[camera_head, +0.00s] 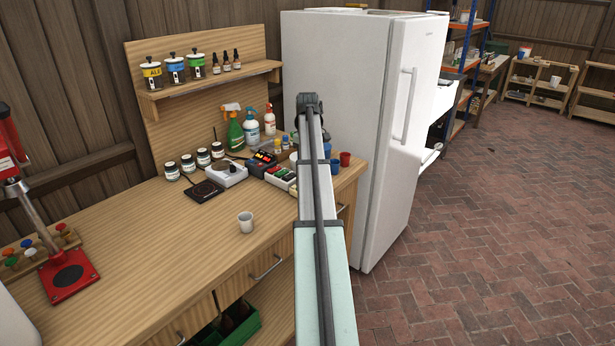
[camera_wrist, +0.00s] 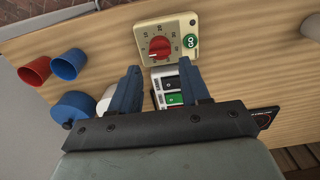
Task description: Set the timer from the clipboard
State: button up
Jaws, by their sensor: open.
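In the wrist view the timer (camera_wrist: 168,40) is a cream box on the wooden bench. It has a round dial with a red knob (camera_wrist: 160,47) and a green GO button (camera_wrist: 190,41). My gripper (camera_wrist: 158,78) is open and empty, its two blue fingers apart. The fingertips point at the near edge of the timer, with the knob ahead of the gap; I cannot tell whether they touch it. In the head view my arm hides the gripper and I cannot make out the timer. I see no clipboard in either view.
Red cup (camera_wrist: 34,70) and blue cup (camera_wrist: 67,64) lie left of the timer in the wrist view. A switch box (camera_wrist: 173,80) sits between my fingers' line and the palm.

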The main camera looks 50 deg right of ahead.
jog(key=shift+f, duration=3.2)
jog(key=shift+c, duration=0.4)
jog(key=c, duration=0.7)
jog(key=shift+m, duration=0.4)
jog(key=m, duration=0.3)
jog(key=shift+m, duration=2.7)
